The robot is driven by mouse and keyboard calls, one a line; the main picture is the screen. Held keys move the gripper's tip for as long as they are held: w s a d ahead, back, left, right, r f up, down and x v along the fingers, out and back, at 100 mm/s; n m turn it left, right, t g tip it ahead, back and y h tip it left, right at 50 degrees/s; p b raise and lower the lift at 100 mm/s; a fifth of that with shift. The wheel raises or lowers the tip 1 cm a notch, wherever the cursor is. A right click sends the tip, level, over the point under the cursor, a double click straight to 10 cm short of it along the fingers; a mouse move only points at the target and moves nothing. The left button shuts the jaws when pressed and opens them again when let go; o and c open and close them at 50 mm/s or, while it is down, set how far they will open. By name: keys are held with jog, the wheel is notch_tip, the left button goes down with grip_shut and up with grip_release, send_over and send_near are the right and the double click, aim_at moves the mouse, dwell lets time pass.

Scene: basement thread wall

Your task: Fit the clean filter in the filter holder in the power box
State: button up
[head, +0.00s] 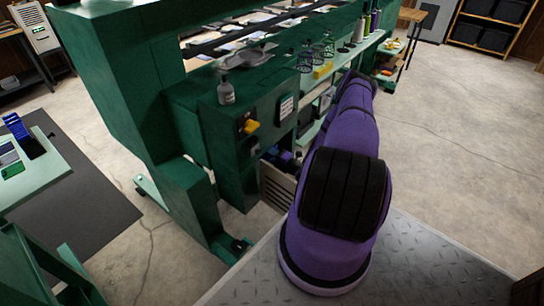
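The green power box (250,122) is on the near end of the large green machine, with a yellow switch handle (251,127) and a white label (287,107) on its front. Low on it, a beige slatted panel (276,188) stands out by a dark opening. My purple arm reaches over and bends down toward this opening. The end of my arm, with my gripper (273,155), shows only as a small dark and purple shape at the opening, partly hidden by the arm. Its fingers cannot be made out. I cannot make out the clean filter or the filter holder.
A spray bottle (226,91) stands on the machine ledge above the box. A long shelf (352,52) with spools and a yellow block runs behind my arm. A pale green table (30,170) stands at left. The concrete floor at right is open.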

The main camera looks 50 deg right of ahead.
jog(key=shift+o, duration=0.3)
jog(key=s, duration=1)
jog(key=shift+s+d, duration=0.4)
